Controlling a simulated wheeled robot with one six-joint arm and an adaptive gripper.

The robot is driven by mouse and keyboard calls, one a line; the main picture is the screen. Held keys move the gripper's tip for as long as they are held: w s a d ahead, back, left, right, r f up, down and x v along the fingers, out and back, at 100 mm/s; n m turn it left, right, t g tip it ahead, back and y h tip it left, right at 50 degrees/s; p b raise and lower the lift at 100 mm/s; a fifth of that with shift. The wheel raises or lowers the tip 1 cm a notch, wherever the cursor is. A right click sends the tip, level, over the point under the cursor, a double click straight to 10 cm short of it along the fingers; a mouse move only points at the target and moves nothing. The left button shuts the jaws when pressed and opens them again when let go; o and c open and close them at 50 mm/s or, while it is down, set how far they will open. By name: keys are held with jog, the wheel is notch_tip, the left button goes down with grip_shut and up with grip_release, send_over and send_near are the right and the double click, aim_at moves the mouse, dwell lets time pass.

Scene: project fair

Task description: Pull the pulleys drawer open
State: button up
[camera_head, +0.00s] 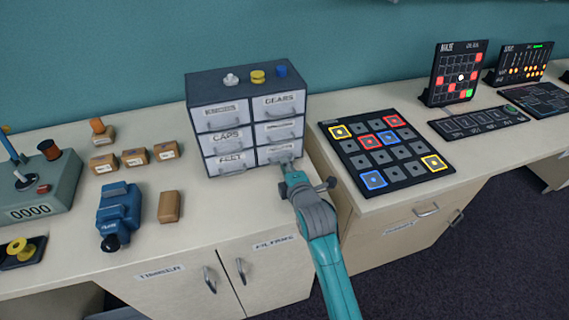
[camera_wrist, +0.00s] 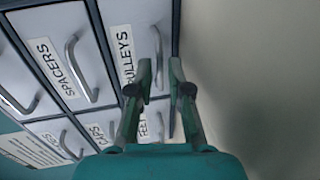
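The pulleys drawer (camera_wrist: 128,18) is in the wrist view, labelled PULLEYS, with a curved metal handle (camera_wrist: 158,45). In the head view it is the bottom right drawer (camera_head: 268,157) of a small grey cabinet (camera_head: 205,92), and it looks shut. My gripper (camera_head: 289,165) is in front of this drawer and covers part of it. In the wrist view my gripper (camera_wrist: 161,62) has its two fingers apart, with the lower end of the handle between or just beyond the tips. Contact with the handle cannot be told.
The spacers drawer (camera_wrist: 60,40) is directly above the pulleys drawer. Small parts, including a yellow one (camera_head: 257,77), stand on the cabinet. A black board with coloured tiles (camera_head: 385,155) lies to the right. A brown block (camera_head: 169,207) and a blue device (camera_head: 119,212) stand left.

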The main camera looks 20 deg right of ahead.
jog(key=shift+x, duration=0.75)
grip_shut()
jog(key=v, duration=0.3)
jog(key=f+v, duration=0.1)
jog(key=v, duration=0.2)
jog(key=f+v, duration=0.1)
jog(key=v, duration=0.3)
jog(key=shift+s+f, duration=0.15)
jog(key=shift+s, duration=0.5)
